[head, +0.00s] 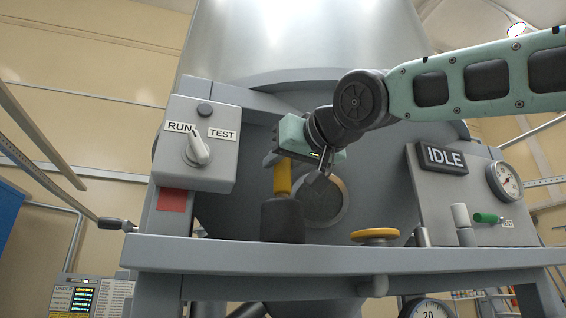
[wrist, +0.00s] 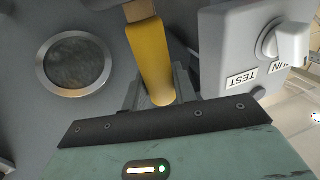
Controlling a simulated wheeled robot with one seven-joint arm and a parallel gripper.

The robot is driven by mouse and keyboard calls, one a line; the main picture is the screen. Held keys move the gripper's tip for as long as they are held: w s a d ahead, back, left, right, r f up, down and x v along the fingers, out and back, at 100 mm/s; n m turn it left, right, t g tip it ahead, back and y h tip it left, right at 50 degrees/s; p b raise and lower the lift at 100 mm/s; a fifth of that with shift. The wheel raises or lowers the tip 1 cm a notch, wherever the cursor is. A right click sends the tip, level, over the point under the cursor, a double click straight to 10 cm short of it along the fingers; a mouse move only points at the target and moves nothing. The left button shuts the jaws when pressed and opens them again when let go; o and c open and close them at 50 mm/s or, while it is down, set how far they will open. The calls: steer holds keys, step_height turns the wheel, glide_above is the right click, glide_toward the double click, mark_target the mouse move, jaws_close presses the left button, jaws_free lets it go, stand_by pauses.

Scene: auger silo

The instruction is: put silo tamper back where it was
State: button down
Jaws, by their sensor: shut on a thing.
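The silo tamper has a yellow handle (head: 282,178) and stands upright in the head view, left of the round port. A dark block (head: 282,220) is at its lower end, at the shelf; I cannot tell if it touches the shelf or is a separate holder. My gripper (head: 290,168) is shut on the upper part of the handle. In the wrist view the yellow handle (wrist: 152,60) runs up from between my fingers (wrist: 155,92), with a brown section above it. The lower end is out of that view.
The grey shelf (head: 340,254) carries a yellow round knob (head: 375,236) to the right. A RUN/TEST switch box (head: 196,145) is close on the left. An IDLE panel (head: 443,158), gauge (head: 504,180) and green-handled valve (head: 487,218) are on the right. A round port (head: 322,200) is behind.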

steer(key=c, duration=1.1)
jaws_free()
steer(key=shift+b+v, duration=2.8)
steer(key=shift+v, duration=3.25)
